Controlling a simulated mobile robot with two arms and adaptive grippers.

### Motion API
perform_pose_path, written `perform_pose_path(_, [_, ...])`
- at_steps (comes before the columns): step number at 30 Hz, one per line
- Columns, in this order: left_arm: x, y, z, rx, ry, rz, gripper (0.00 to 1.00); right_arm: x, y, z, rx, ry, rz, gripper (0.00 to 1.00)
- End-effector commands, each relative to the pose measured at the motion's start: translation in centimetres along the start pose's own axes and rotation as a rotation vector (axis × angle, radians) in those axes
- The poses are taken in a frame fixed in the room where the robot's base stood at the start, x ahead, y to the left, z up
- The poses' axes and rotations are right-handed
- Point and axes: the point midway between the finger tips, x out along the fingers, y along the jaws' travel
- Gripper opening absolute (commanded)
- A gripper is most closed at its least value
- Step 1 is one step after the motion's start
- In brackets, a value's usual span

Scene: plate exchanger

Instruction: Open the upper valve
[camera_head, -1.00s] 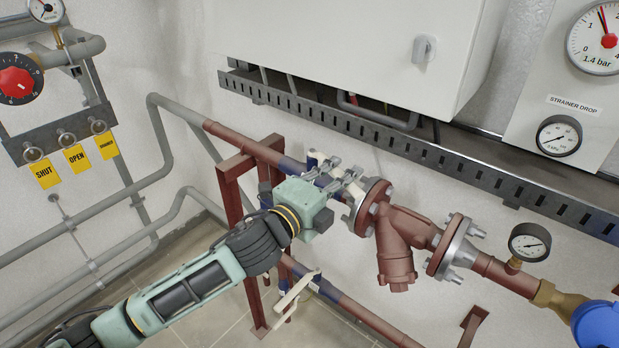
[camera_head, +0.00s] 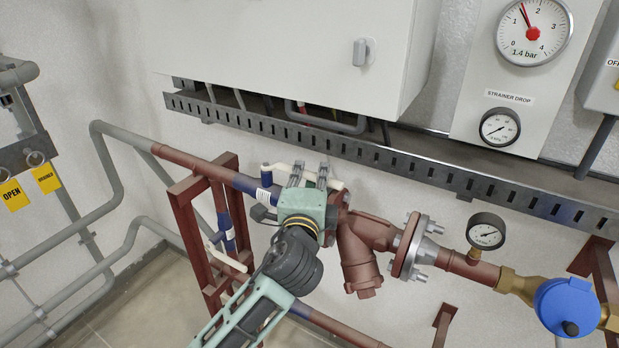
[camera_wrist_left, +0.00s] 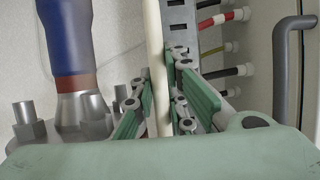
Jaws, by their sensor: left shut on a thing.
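The upper valve's cream lever (camera_head: 281,167) sits above the blue section (camera_head: 246,184) of the upper pipe and runs roughly along it, left of the strainer flange. My left gripper (camera_head: 309,176) comes from below and is shut on this lever. In the left wrist view the lever (camera_wrist_left: 153,45) stands as a pale bar between the green finger pads (camera_wrist_left: 160,100). The valve body is mostly hidden behind my gripper. The lower valve's cream lever (camera_head: 228,259) shows on the lower pipe, left of my arm. My right gripper is not in view.
A rusty strainer (camera_head: 359,255) is just right of my gripper. A perforated cable tray (camera_head: 400,158) and a white cabinet (camera_head: 290,50) lie above. A red pipe stand (camera_head: 190,225) is to the left. Coloured cables (camera_wrist_left: 225,17) show right of the lever in the wrist view.

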Motion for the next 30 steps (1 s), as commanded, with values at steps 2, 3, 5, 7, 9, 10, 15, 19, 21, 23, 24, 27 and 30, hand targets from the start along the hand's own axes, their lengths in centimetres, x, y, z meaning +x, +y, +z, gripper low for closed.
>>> perform_pose_path(2, [0.0, 0.1, 0.0, -0.006, 0.000, 0.003, 0.00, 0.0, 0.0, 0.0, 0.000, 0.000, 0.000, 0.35])
perform_pose_path(3, [0.0, 0.1, 0.0, -0.006, 0.001, 0.003, 0.00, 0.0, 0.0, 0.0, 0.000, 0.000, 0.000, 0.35])
perform_pose_path(5, [0.0, 0.1, 0.0, -0.006, 0.001, 0.003, 0.00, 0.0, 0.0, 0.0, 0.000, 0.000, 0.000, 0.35])
perform_pose_path(7, [0.0, 0.1, 0.0, -0.006, 0.001, 0.003, 0.14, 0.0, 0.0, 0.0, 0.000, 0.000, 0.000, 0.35])
perform_pose_path(9, [0.0, 0.1, 0.0, -0.005, 0.001, 0.002, 0.20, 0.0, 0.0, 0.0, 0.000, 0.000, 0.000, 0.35])
perform_pose_path(10, [0.0, 0.1, 0.0, -0.004, 0.001, 0.002, 0.23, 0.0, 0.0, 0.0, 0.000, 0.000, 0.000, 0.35])
perform_pose_path(15, [0.0, 0.0, 0.0, -0.003, 0.001, 0.001, 0.32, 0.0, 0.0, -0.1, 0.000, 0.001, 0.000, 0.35])
perform_pose_path(19, [0.0, 0.0, 0.0, -0.002, 0.001, 0.000, 0.32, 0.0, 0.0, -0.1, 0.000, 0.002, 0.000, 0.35])
perform_pose_path(21, [0.0, 0.0, 0.0, -0.001, 0.001, 0.000, 0.32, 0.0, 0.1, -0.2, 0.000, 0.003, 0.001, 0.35])
perform_pose_path(23, [-0.1, 0.0, 0.0, -0.001, 0.001, 0.000, 0.32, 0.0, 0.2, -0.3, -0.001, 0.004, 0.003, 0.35])
perform_pose_path(24, [-0.3, 0.1, 0.0, -0.001, 0.001, 0.000, 0.32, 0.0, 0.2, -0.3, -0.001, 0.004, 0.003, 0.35])
perform_pose_path(27, [-1.2, 0.1, 0.0, -0.002, 0.002, 0.000, 0.32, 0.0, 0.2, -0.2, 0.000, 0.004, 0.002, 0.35])
perform_pose_path(30, [-2.9, 0.1, 0.0, -0.004, 0.003, 0.000, 0.32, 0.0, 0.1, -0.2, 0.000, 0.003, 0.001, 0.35])
